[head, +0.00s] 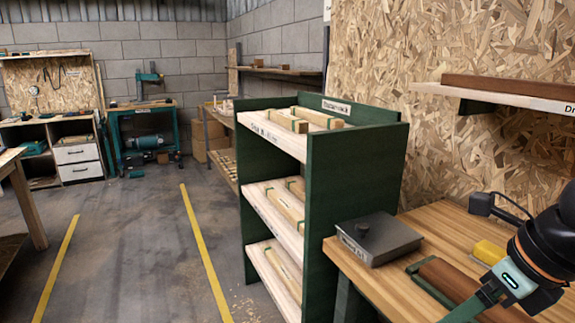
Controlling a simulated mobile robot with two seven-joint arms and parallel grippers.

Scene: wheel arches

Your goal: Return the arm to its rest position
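My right arm comes in at the right edge. Its gripper (480,301) points down-left over the wooden workbench (405,285), close to a brown block (448,277) in a green holder. The fingers are seen at a steep angle, so I cannot tell whether they are open or shut, or whether they touch the block. My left gripper is not in view.
A flat grey box with a knob (376,238), a yellow object (488,252) and a black corded device (482,203) are on the bench. A wall shelf (500,96) hangs above. A green rack (352,180) holding timber pieces stands left. The floor (130,240) is mostly clear.

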